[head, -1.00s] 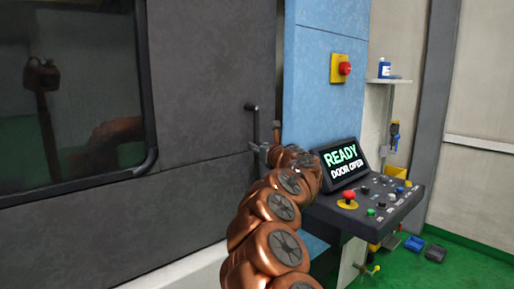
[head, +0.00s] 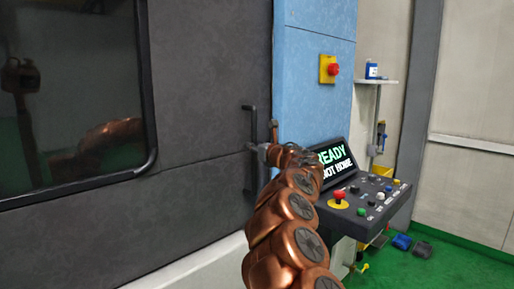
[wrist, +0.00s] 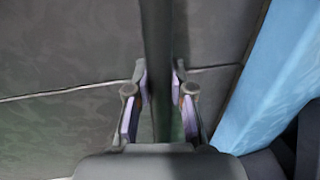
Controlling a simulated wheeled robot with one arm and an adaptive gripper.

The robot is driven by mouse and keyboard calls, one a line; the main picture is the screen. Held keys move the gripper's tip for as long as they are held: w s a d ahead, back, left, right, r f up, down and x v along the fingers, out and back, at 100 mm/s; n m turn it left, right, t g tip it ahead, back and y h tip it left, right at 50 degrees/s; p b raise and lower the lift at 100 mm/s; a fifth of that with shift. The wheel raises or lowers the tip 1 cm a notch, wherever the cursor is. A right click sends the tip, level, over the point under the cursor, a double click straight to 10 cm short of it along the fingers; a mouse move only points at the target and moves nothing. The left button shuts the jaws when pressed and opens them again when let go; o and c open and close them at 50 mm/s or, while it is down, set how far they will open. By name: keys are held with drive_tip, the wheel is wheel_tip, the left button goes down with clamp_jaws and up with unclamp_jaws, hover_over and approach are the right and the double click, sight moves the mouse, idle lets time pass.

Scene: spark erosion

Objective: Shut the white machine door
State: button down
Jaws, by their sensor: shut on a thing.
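The machine door (head: 205,80) looks dark grey rather than white, with a large dark window on its left. Its right edge meets the blue machine panel (head: 310,60), with no clear gap showing. A dark vertical bar handle (head: 249,118) stands near that edge. My gripper (head: 256,149) is shut around the handle at mid-height. In the wrist view, the handle (wrist: 157,35) runs between the two fingers of my gripper (wrist: 159,85), and the door face (wrist: 70,50) lies behind.
A red stop button (head: 329,69) is on the blue panel.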

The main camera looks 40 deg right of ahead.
drive_tip(key=shift+s+d, duration=0.3)
drive_tip(key=shift+d, duration=0.05)
drive_tip(key=c, duration=1.2)
unclamp_jaws()
drive_tip(key=shift+d, duration=0.15)
drive_tip(key=shift+o, duration=0.9)
drive_tip(key=shift+w+a, duration=0.1)
drive_tip(key=shift+a, duration=0.1)
drive_tip(key=shift+a, duration=0.1)
drive_tip(key=v, duration=1.2)
